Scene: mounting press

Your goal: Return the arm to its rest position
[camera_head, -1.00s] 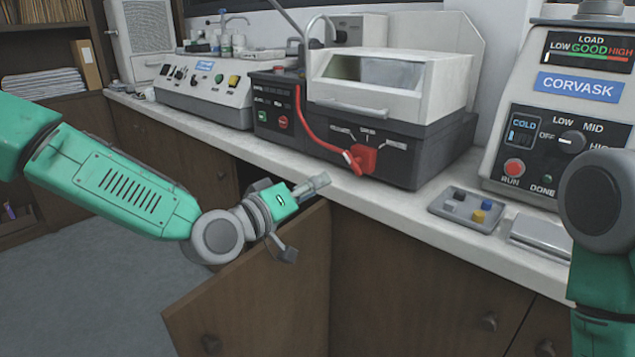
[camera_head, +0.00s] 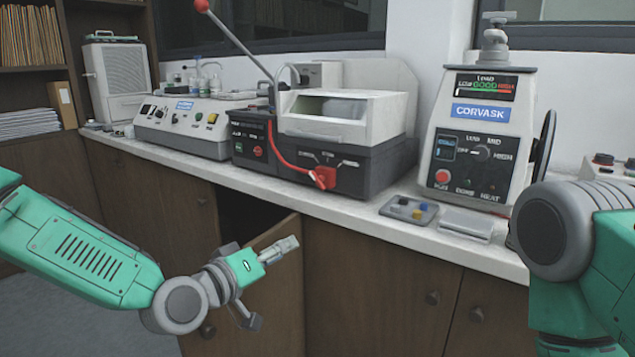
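My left gripper (camera_head: 268,283) is in front of the counter, below its top edge. Its two fingers stand wide apart, one pointing right and one hanging down, with nothing between them. An open cabinet door (camera_head: 262,318) is right behind and beside it; I cannot tell whether they touch. My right arm's green and grey links fill the lower right of the view, and its gripper is out of the picture. The mounting press (camera_head: 466,140), marked CORVASK, stands on the counter with a load gauge, a knob and a red button.
The white counter (camera_head: 372,222) carries a cutting machine (camera_head: 345,152) with a red lever, a white control unit (camera_head: 182,128), a small tray (camera_head: 408,210) with coloured pieces and a flat grey block (camera_head: 466,225). Floor shows at lower left.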

